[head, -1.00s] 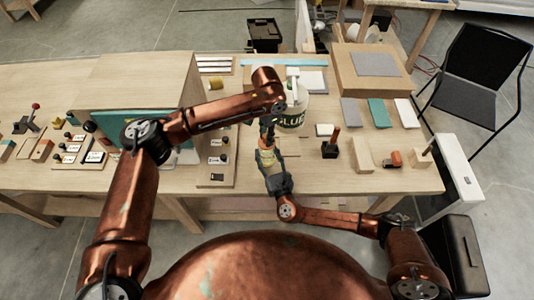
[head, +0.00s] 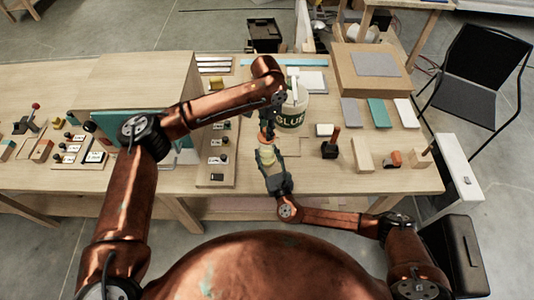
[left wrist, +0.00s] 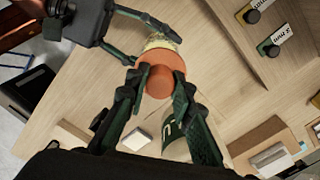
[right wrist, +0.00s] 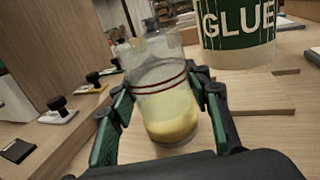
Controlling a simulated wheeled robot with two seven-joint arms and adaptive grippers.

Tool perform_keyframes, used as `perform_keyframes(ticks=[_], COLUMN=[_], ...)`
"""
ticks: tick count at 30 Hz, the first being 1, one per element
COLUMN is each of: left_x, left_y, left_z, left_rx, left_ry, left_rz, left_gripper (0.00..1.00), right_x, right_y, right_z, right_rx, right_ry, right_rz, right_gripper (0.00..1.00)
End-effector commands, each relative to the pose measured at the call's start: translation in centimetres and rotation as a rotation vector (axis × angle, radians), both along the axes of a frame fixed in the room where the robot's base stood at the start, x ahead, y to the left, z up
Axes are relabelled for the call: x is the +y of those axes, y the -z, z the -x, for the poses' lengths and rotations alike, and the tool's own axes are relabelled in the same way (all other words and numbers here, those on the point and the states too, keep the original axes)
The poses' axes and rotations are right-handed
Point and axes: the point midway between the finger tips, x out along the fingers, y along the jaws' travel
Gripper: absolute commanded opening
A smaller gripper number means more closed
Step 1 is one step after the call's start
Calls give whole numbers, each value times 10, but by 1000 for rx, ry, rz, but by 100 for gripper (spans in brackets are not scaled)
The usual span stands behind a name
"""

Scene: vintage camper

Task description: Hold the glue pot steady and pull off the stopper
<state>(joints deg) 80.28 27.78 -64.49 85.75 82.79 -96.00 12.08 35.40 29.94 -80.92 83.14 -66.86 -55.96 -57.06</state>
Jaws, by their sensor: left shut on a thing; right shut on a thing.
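The glue pot (right wrist: 165,112) is a clear jar with yellow glue at the bottom and dark red bands. My right gripper (head: 268,165) is shut around its sides; it stands nearly upright, and in the right wrist view no stopper shows in its top. The orange stopper (left wrist: 160,80) is between the fingers of my left gripper (left wrist: 157,90), which is shut on it. In the head view the stopper (head: 267,136) is just above the pot (head: 266,155) and appears apart from it. The left wrist view shows the pot (left wrist: 161,41) partly hidden behind the stopper.
A large white bucket with a green GLUE label (head: 290,117) stands just behind the pot. A black-handled stamp block (head: 331,148) and wooden blocks (head: 362,154) are to the right. A rack of small stamps (head: 217,155) and a teal-fronted panel are to the left.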

Motion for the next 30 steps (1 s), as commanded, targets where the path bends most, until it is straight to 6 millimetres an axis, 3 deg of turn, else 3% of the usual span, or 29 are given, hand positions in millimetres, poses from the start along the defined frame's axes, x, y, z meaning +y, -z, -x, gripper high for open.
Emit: perform_keyframes(ticks=[5, 12, 13, 21, 30], left_x=[0, 0, 0, 0, 0], left_y=[-12, -13, -13, -13, -13], left_z=[0, 0, 0, 0, 0], left_rx=[0, 0, 0, 0, 0], left_ry=[0, 0, 0, 0, 0], left_rz=[0, 0, 0, 0, 0], left_gripper=[0, 0, 0, 0, 0], right_x=[0, 0, 0, 0, -1], right_y=[0, 0, 0, 0, 0], right_z=[0, 0, 0, 0, 2], right_rx=[0, 0, 0, 0, 1], right_ry=[0, 0, 0, 0, 0], right_rz=[0, 0, 0, 0, 0], right_gripper=[15, 15, 46, 65, 65])
